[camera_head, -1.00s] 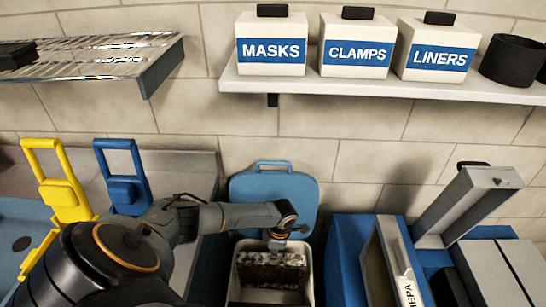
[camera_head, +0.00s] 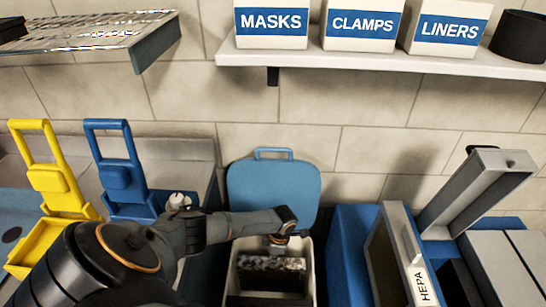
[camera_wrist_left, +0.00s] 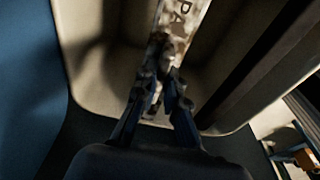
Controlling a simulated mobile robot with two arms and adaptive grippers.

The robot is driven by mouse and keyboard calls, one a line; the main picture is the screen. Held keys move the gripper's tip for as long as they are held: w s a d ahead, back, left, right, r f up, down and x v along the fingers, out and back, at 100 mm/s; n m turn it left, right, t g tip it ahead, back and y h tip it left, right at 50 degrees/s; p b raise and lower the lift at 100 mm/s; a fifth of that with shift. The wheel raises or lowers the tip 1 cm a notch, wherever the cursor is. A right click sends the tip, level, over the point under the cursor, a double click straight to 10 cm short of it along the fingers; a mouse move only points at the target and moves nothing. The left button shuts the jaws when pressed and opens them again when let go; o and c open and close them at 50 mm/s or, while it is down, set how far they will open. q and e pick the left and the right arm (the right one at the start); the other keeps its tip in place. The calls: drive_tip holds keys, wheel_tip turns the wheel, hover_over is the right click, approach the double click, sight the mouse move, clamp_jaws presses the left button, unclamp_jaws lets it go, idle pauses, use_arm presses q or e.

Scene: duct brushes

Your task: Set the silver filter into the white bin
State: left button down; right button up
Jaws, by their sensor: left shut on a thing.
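The silver filter (camera_head: 270,268), a mottled grey-brown slab, is inside the mouth of the white bin (camera_head: 231,284). My left gripper (camera_head: 279,241) is over the bin's back edge, shut on the filter's top. In the left wrist view, the shut fingers (camera_wrist_left: 158,95) meet the filter (camera_wrist_left: 178,28), which has a white strip with dark letters. The bin's pale inner wall (camera_wrist_left: 112,60) surrounds it. I cannot tell whether the filter touches the bin floor. My right gripper is not in view.
A blue lid (camera_head: 272,190) stands upright behind the bin. Right of it are a blue case (camera_head: 347,255) and a HEPA-labelled frame (camera_head: 417,268). Yellow (camera_head: 52,185) and blue (camera_head: 120,178) handled pieces stand left. A shelf (camera_head: 380,68) with labelled boxes is above.

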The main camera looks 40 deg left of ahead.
use_arm(q)
drive_tip(key=shift+f+b, duration=2.85)
drive_tip(key=shift+f, duration=1.2)
drive_tip(key=c, duration=1.3)
unclamp_jaws()
drive_tip(key=shift+c, duration=0.2)
drive_tip(key=r, duration=0.7)
drive_tip(key=w+d+r, duration=0.1)
drive_tip(key=r, duration=0.3)
drive_tip(key=shift+d+r, duration=0.1)
drive_tip(key=shift+r, duration=0.25)
drive_tip(key=shift+r+p, duration=0.5)
drive_tip(key=shift+r, duration=0.05)
wheel_tip(320, 180, up, 4)
drive_tip(key=p, duration=0.5)
drive_tip(key=shift+r+p, duration=0.1)
drive_tip(key=shift+p, duration=0.25)
